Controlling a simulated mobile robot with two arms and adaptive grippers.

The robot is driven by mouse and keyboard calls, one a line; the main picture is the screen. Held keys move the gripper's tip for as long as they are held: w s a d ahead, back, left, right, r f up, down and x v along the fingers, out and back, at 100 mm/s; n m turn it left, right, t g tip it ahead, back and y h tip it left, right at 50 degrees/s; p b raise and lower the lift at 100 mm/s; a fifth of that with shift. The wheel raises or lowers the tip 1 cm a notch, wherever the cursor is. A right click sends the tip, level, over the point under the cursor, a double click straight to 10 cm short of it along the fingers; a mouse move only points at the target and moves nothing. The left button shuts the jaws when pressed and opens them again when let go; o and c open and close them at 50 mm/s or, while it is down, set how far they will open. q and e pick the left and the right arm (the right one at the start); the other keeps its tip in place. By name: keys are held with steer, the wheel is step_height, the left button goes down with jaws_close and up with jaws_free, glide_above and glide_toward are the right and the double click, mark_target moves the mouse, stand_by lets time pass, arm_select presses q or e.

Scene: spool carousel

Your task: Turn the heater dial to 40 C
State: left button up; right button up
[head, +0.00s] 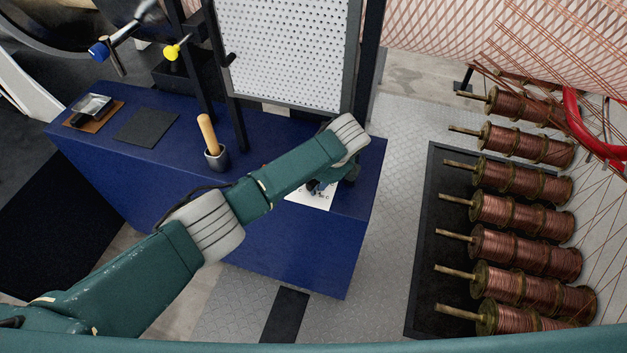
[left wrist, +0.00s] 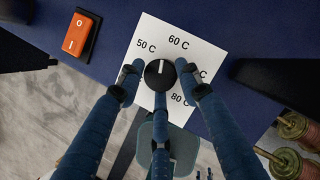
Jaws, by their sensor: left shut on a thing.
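The heater dial (left wrist: 160,76) is a round black knob with a white pointer line, on a white card (left wrist: 203,52) of printed temperatures. In the left wrist view the pointer points up, between the 50 C and 60 C marks. The 80 C mark shows at lower right; fingers cover parts of the left and right marks. The 40 C mark cannot be read. My left gripper (left wrist: 160,88) is shut on the dial, with its fingers around the knob. In the head view the left gripper (head: 318,187) is over the card, mostly hidden by my arm. My right gripper is not in view.
An orange rocker switch (left wrist: 78,35) sits beside the card. On the blue bench (head: 260,235) stand a wooden-handled tool (head: 208,133) in a metal cup (head: 217,158) and a dark mat (head: 147,127). A perforated panel (head: 284,50) rises behind. Copper spools (head: 525,208) line the right side.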

arm_select(q)
steer(key=shift+w+d+r+n+g+y+b, duration=0.15)
steer(key=shift+w+n+y+b, duration=0.1)
steer(key=shift+n+b, duration=0.4)
steer(key=shift+w+r+n+g+y+b, duration=0.15)
steer(key=shift+n+y+b, duration=0.15)
steer(key=shift+n, duration=0.55)
steer(key=shift+c, duration=0.2)
steer(key=o, duration=1.1)
steer(key=shift+f, duration=0.15)
steer(key=shift+s, duration=0.15)
